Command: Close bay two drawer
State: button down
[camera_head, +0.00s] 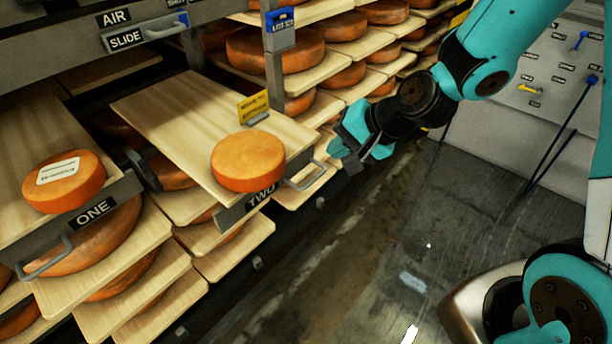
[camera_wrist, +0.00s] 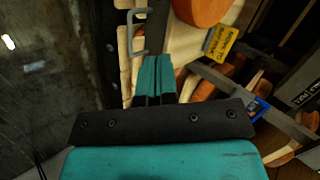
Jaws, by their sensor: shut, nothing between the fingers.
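The bay two drawer (camera_head: 180,125) is a wooden board with a grey front labelled TWO, and it is pulled out from the rack. An orange cheese wheel (camera_head: 248,161) sits on it near the front. Its metal handle (camera_head: 306,176) is at the right of the front, and the handle also shows in the wrist view (camera_wrist: 138,34). My gripper (camera_head: 345,155) is shut and empty, just right of the handle and apart from it in the head view. In the wrist view its closed teal fingers (camera_wrist: 154,75) point toward the drawer, close below the handle.
The bay one drawer (camera_head: 110,196) with a labelled cheese is at left. A yellow tag (camera_head: 253,105) stands by drawer two's right edge, near a rack post. Shelves of cheese wheels fill the back. Open floor (camera_head: 400,240) lies to the right, before a grey panel (camera_head: 555,80).

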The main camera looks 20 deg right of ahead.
jog(key=w+d+f+m+t+h+b, duration=0.1)
jog(key=w+d+f+m+t, duration=0.2)
jog(key=f, duration=0.4)
jog(key=m+g, duration=0.1)
jog(key=m, duration=0.1)
send_near(301, 162)
jog(key=x, duration=0.5)
jog(key=shift+s+f, duration=0.25)
jog(key=shift+f, duration=0.25)
jog(key=shift+w+a, duration=0.4)
jog(key=shift+w, duration=0.3)
